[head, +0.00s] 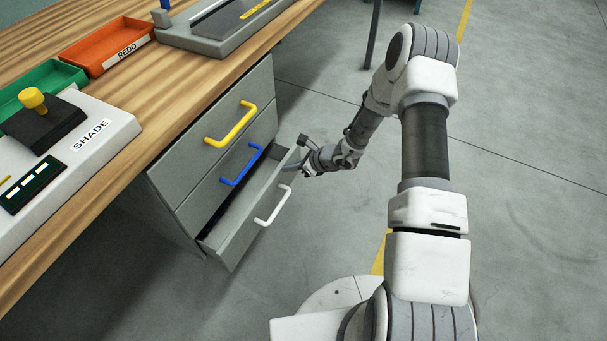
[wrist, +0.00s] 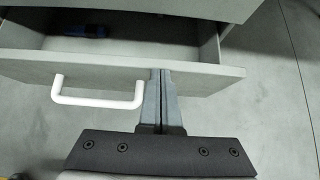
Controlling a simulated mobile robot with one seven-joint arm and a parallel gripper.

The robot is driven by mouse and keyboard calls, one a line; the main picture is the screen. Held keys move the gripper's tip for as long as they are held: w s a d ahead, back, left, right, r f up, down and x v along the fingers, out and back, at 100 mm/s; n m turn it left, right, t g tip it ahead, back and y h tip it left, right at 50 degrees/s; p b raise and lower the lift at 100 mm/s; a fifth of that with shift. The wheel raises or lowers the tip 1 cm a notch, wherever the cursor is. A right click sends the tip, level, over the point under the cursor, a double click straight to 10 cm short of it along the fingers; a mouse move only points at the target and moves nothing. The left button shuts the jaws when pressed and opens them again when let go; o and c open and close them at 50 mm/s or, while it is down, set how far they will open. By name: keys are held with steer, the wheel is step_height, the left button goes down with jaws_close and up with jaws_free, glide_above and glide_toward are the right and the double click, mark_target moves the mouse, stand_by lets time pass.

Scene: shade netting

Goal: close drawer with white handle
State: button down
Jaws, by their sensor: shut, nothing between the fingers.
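The bottom drawer with the white handle (head: 273,205) stands pulled out of the cabinet in the head view. In the wrist view its grey front panel (wrist: 215,79) and white handle (wrist: 98,101) show, with the open drawer interior behind. A small dark blue item (wrist: 86,31) lies inside the drawer. My gripper (head: 303,170) is at the drawer front's right end in the head view. In the wrist view my gripper (wrist: 161,74) is shut and empty, its fingertips overlapping the front panel to the right of the handle. I cannot tell if they touch it.
Above are a drawer with a blue handle (head: 241,166) and a top drawer with a yellow handle (head: 231,125); both look closed. The wooden worktop (head: 165,80) overhangs the cabinet and carries trays and devices. Grey floor (head: 530,200) to the right is clear.

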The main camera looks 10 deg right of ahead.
mark_target(279, 166)
steer(key=shift+w+a+b, duration=0.2)
steer(key=shift+w+a, duration=0.4)
steer(key=shift+a, duration=0.2)
steer(key=shift+w+a+b, duration=0.15)
steer(key=shift+w+a, duration=0.45)
steer(key=shift+a, duration=0.2)
